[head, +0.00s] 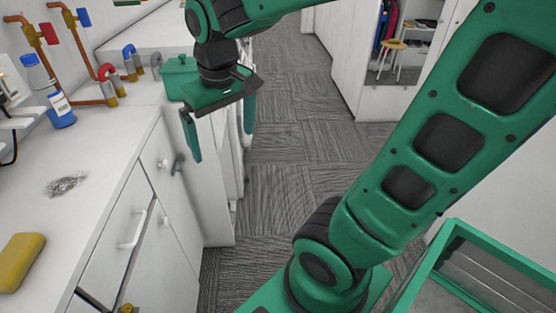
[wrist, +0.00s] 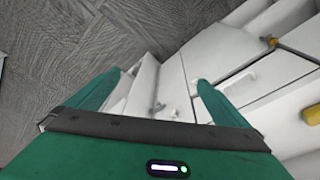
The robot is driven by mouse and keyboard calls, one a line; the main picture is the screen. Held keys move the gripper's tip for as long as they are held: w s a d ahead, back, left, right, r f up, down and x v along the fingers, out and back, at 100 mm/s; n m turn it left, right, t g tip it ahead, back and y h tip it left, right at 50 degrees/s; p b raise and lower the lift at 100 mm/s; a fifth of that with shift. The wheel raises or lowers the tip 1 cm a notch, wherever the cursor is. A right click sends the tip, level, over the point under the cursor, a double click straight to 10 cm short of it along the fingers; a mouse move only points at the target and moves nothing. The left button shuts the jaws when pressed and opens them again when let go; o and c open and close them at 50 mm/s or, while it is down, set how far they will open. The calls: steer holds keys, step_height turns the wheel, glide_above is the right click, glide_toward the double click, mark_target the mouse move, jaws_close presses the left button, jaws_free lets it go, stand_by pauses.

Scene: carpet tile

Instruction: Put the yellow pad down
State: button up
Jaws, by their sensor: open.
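The yellow pad (head: 22,262) lies flat on the white counter at the lower left of the head view. Its edge also shows at the right border of the wrist view (wrist: 312,114). My gripper (head: 222,140) is open and empty, with its two green fingers apart and pointing down. It hangs over the floor just beside the counter's front, well apart from the pad. In the wrist view my gripper (wrist: 150,90) has nothing between its fingers.
The white counter (head: 105,140) carries a blue bottle (head: 58,100), pipes with valves (head: 108,85), a green pot (head: 178,75) and a pile of grey bits (head: 66,185). Drawers with handles (head: 132,230) face the carpeted aisle (head: 285,160), which is clear. A cabinet (head: 345,60) stands opposite.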

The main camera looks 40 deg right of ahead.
steer(key=s+d+f+m+g, duration=0.1)
steer(key=s+d+f+m, duration=0.1)
steer(key=s+d, duration=0.3)
steer(key=s+d+f+m+g, duration=0.1)
steer(key=s+d+f+m, duration=0.2)
steer(key=s+d, duration=0.3)
steer(key=s+m, duration=0.1)
steer(key=s, duration=0.3)
steer(key=shift+s+d+y, duration=0.3)
steer(key=shift+s, duration=0.1)
steer(key=shift+w+f, duration=0.3)
steer(key=shift+w, duration=0.35)
